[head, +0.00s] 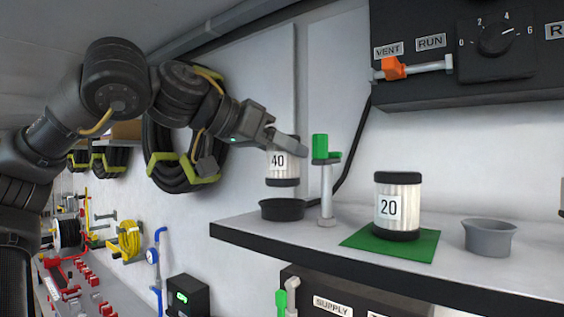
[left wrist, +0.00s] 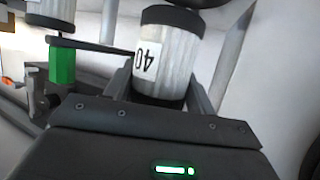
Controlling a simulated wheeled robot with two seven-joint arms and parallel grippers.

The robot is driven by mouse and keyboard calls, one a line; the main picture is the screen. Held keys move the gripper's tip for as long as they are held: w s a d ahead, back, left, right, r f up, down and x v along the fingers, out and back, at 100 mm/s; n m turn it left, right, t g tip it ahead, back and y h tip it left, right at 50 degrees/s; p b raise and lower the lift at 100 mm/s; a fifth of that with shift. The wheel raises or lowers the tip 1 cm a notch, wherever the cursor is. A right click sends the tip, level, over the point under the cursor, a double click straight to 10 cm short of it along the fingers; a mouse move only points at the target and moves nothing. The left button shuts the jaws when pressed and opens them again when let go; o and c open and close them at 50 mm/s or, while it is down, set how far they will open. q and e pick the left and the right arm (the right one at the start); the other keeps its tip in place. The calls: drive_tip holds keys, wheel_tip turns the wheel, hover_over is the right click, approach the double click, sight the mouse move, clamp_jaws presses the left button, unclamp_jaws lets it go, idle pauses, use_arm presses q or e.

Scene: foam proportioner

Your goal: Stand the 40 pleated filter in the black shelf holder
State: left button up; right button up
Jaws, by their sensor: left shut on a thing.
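The 40 pleated filter (head: 283,170) is white with black end caps and a "40" label. My left gripper (head: 287,146) is shut on its upper part and holds it upright. My right gripper is in neither view.
A green-handled valve post (head: 325,180) stands close right of the black holder. A 20 filter (head: 398,206) stands on a green mat (head: 365,240), with a grey cup (head: 488,238) farther right. A control panel (head: 465,50) hangs above the shelf (head: 460,270).

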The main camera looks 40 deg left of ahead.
sight(283, 178)
use_arm(q)
drive_tip(key=shift+w+a+f, duration=0.1)
drive_tip(key=shift+a+f, duration=0.05)
drive_tip(key=shift+f, duration=0.1)
drive_tip(key=shift+w+f, duration=0.1)
drive_tip(key=shift+f, duration=0.15)
drive_tip(key=shift+w+a+f, duration=0.1)
drive_tip(key=shift+w+f, duration=0.05)
drive_tip(key=shift+w, duration=0.05)
wheel_tip(283, 178, down, 2)
drive_tip(key=shift+f+p, duration=0.2)
drive_tip(key=shift+p, duration=0.4)
drive_tip(key=shift+a+f, duration=0.2)
drive_tip(key=shift+f, duration=0.3)
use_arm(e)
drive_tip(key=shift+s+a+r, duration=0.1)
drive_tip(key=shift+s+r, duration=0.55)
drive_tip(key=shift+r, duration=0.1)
use_arm(q)
drive_tip(key=shift+d, duration=0.15)
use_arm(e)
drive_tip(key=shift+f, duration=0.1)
use_arm(q)
drive_tip(key=shift+f+b, duration=0.35)
drive_tip(key=shift+b, duration=0.15)
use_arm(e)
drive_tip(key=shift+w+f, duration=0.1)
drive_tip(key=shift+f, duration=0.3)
